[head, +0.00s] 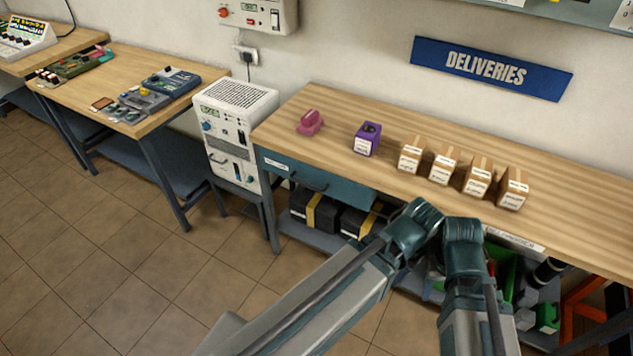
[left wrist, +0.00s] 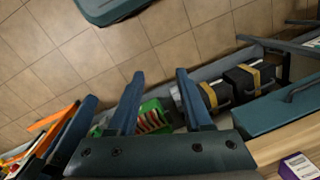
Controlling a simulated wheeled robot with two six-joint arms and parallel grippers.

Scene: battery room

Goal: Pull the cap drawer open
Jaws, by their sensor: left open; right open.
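A teal drawer (head: 318,183) with a dark bar handle (head: 308,185) sits under the left end of the wooden bench. Its front looks flush, so it appears shut; its small label is too small to read. It also shows at the right of the left wrist view (left wrist: 280,118). My left gripper (left wrist: 160,92) has its two fingers spread and empty, to one side of the drawer and clear of the handle. My right gripper (head: 463,230) is open at the bench's front edge, right of the drawer; its fingertips are hard to make out in the head view.
The bench (head: 330,115) bears a pink object (head: 309,122), a purple box (head: 367,139) and several small cartons (head: 444,165). Black cases with yellow bands (head: 325,213) lie on the shelf below. A white unit (head: 237,115) stands left of the bench. The tiled floor in front is clear.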

